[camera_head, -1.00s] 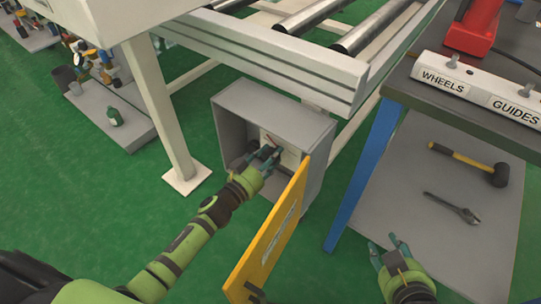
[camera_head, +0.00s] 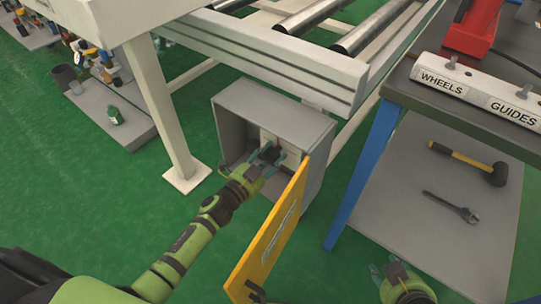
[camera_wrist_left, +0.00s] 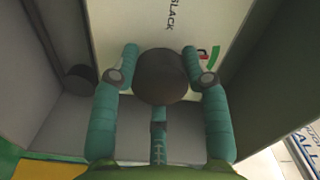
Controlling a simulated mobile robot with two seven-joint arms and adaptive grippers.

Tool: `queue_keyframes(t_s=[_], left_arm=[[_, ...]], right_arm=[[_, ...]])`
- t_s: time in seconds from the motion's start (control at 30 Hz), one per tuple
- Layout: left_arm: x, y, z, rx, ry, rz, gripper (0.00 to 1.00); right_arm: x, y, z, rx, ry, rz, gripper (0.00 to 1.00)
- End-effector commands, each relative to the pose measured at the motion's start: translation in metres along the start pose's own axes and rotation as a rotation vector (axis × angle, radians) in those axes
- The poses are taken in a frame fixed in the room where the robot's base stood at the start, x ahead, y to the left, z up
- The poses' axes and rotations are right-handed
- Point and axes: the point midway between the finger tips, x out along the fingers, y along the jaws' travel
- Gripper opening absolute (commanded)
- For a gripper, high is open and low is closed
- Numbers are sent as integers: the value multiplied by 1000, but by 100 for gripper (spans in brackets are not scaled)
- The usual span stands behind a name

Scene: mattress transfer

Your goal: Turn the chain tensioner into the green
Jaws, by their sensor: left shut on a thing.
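The grey box (camera_head: 285,103) stands open low under the conveyor frame, with its yellow door (camera_head: 268,240) swung outward. My left gripper (camera_head: 268,158) reaches inside it. In the left wrist view my left gripper (camera_wrist_left: 160,78) is shut on a dark round knob (camera_wrist_left: 162,76), one finger on each side. Behind the knob is a pale panel (camera_wrist_left: 145,32) with the word SLACK. A small gauge mark with red and green (camera_wrist_left: 212,56) shows beside the right finger, partly hidden. My right gripper (camera_head: 385,268) is over the floor at lower right, its fingers partly cut from clear sight.
A workbench (camera_head: 400,85) with WHEELS and GUIDES labels stands at the right. Its lower shelf (camera_head: 400,215) holds a hammer (camera_head: 470,160) and a wrench (camera_head: 452,207). A pale frame leg (camera_head: 165,120) stands left of the box.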

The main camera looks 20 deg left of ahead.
Motion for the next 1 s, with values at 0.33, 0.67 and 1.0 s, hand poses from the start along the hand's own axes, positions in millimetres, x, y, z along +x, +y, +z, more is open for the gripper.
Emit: queue_keyframes(t_s=[0.33,0.67,1.0], left_arm=[[3,-4,-8,140,19,-10,13],[3,-3,-9,165,20,-10,13],[3,-2,-9,163,20,-8,70]], right_arm=[[1,-2,-8,-3,38,-3,40],[1,-3,-10,-5,48,-5,40],[1,-3,-11,-5,49,-5,40]])
